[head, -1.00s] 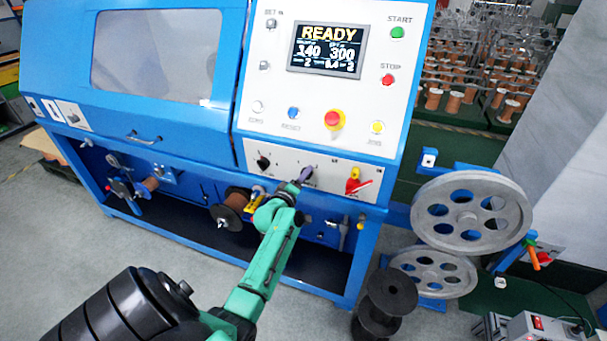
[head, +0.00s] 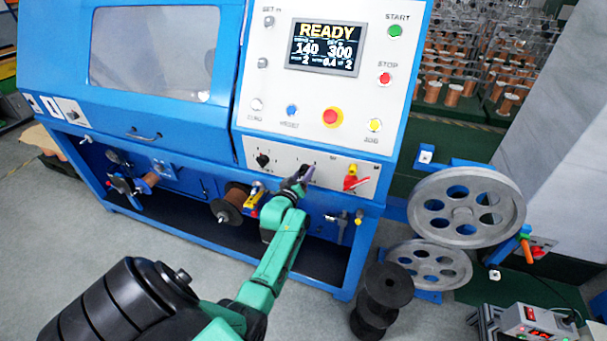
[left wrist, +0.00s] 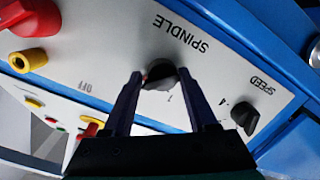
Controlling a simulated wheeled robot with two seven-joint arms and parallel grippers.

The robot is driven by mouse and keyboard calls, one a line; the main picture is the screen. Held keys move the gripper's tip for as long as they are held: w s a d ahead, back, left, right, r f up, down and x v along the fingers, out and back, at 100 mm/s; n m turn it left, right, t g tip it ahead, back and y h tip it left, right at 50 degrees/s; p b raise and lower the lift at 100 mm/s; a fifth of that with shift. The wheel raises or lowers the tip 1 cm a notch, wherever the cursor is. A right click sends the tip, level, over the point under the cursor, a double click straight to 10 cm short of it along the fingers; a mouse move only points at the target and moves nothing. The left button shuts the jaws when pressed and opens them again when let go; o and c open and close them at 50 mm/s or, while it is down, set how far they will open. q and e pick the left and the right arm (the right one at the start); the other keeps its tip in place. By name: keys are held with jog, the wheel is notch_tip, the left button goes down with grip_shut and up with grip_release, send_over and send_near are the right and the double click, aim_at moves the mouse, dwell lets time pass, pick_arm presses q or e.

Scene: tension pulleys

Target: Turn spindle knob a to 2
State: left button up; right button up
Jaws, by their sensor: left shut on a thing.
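The spindle knob (left wrist: 160,75) is a small black knob on the pale lower panel, under the printed word SPINDLE, in the left wrist view. My left gripper (left wrist: 158,77) has its two dark fingers on either side of this knob and is shut on it. A printed 1 shows beside the knob; its exact pointer setting is hard to read. In the head view my left gripper (head: 300,178) reaches the panel and mostly covers the knob. My right gripper is in neither view.
The black speed knob (left wrist: 245,115) sits beside the spindle knob. A red switch handle (head: 355,183) is right of my gripper. The display (head: 324,47) reads READY. Below the panel are a copper spool (head: 236,196) and yellow fitting; grey pulleys (head: 466,211) stand to the right.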

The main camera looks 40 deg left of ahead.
pick_arm(q)
jog(key=shift+s+f, duration=0.15)
jog(key=shift+f, duration=0.3)
jog(key=o, duration=1.2)
jog(key=shift+a, duration=0.1)
jog(key=shift+a+r, duration=0.1)
jog(key=shift+r, duration=0.05)
jog(key=shift+s+d+r, duration=0.1)
jog(key=shift+s+d, duration=0.15)
jog(key=shift+s, duration=0.1)
jog(key=b+v, duration=0.1)
jog(key=v, duration=1.2)
jog(key=shift+s, duration=0.35)
